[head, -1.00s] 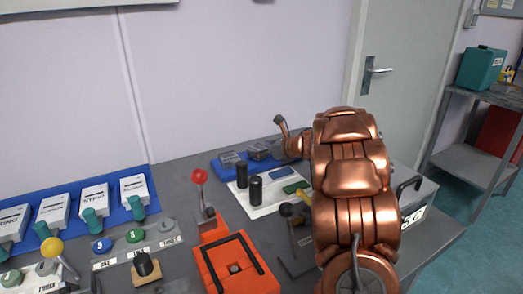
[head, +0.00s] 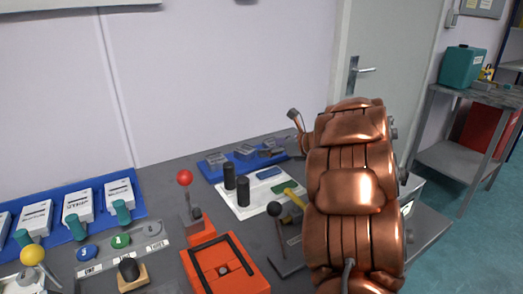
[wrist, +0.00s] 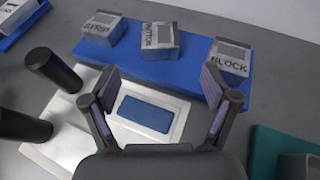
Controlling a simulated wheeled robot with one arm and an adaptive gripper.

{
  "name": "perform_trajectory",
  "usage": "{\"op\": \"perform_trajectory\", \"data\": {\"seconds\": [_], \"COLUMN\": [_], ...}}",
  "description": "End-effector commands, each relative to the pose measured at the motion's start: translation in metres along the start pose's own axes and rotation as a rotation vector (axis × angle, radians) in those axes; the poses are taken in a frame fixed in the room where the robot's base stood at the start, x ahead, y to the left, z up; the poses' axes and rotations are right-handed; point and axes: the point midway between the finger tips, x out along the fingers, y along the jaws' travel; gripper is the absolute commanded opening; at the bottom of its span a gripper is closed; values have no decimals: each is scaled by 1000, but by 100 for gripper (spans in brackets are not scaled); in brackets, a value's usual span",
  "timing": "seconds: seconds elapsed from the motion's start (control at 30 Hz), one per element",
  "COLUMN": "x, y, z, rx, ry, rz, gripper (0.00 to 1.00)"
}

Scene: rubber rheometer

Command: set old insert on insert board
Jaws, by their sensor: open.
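The blue insert board (wrist: 180,66) lies at the back of the bench by the wall; it also shows in the head view (head: 240,166). Grey blocks stand on it, labelled STRIP (wrist: 103,27), one that seems to read BUTTON (wrist: 158,39), and BLOCK (wrist: 229,58). I cannot tell which is the old insert. My gripper (wrist: 161,85) is open and empty, its fingers pointing toward the board. Between and below the fingers lies a blue slab (wrist: 145,114) in a white tray. The fingertips are near the board's front edge; the right one overlaps the BLOCK piece in view.
Two black cylinders (head: 243,191) stand on the white mat (head: 262,206) left of my gripper. A red-knobbed lever (head: 185,178), a black-knobbed lever (head: 275,209) and an orange frame (head: 224,268) stand nearer. A teal plate (wrist: 268,146) lies to the right.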

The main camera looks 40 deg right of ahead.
Motion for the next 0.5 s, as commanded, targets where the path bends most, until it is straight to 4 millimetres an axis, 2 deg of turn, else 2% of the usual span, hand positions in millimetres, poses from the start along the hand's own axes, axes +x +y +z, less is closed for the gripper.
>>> {"op": "perform_trajectory", "data": {"seconds": [0.2,0.5], "x": [-16,-18], "y": [0,0], "z": [0,0], "rx": [-1,-1], "ry": [0,0], "rz": [0,1], "gripper": [86,86]}}
